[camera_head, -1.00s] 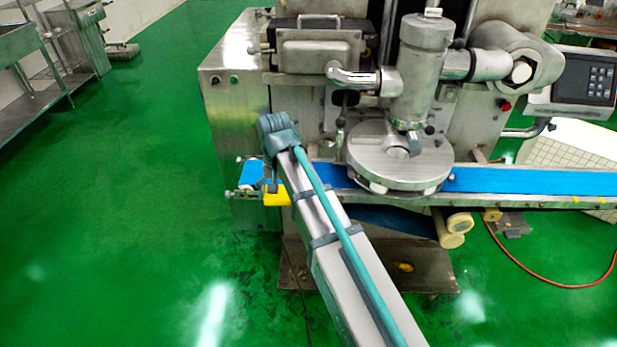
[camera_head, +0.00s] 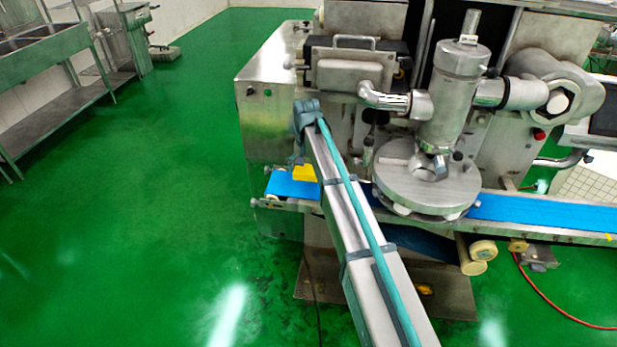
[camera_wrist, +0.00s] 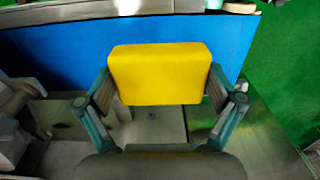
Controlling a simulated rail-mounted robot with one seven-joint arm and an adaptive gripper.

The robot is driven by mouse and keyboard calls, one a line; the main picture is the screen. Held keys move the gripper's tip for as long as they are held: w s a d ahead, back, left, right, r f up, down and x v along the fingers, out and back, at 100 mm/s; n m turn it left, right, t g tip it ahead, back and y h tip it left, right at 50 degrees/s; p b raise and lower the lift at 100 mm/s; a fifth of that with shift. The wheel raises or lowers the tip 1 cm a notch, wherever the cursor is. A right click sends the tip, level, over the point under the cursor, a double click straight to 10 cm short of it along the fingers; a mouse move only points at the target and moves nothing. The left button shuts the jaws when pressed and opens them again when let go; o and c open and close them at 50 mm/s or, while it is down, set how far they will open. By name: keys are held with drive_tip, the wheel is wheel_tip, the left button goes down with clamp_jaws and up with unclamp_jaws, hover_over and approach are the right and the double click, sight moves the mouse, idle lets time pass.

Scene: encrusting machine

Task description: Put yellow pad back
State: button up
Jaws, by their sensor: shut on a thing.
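The yellow pad (camera_wrist: 160,74) is a small rounded block held between the two fingers of my gripper (camera_wrist: 160,88) in the wrist view. The fingers press on its left and right sides. In the head view the yellow pad (camera_head: 304,173) shows just left of my arm, near the left end of the blue conveyor belt (camera_head: 290,186). My gripper is mostly hidden there behind my arm. In the wrist view the blue belt (camera_wrist: 60,55) lies beyond and beneath the pad. I cannot tell the exact height of the pad above it.
The steel encrusting machine (camera_head: 270,130) stands behind the belt, with a round steel disc (camera_head: 425,185) over the belt to the right of my arm. Green floor (camera_head: 150,230) is open on the left. A steel sink table (camera_head: 45,45) stands at the far left.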

sight(309, 186)
drive_tip(key=w, duration=0.2)
drive_tip(key=shift+w+r, duration=0.1)
drive_tip(key=shift+w, duration=0.2)
wheel_tip(309, 186, down, 2)
drive_tip(key=shift+d+f+p, duration=0.1)
drive_tip(key=shift+d+p, duration=0.05)
drive_tip(key=shift+p, duration=0.35)
drive_tip(key=shift+f+p, duration=0.8)
drive_tip(key=shift+f, duration=1.4)
drive_tip(key=shift+w+f+p, duration=0.15)
drive_tip(key=shift+w+p, duration=0.1)
drive_tip(key=shift+p, duration=0.05)
drive_tip(key=shift+f, duration=0.2)
drive_tip(key=o, duration=0.7)
drive_tip(key=shift+f, duration=0.15)
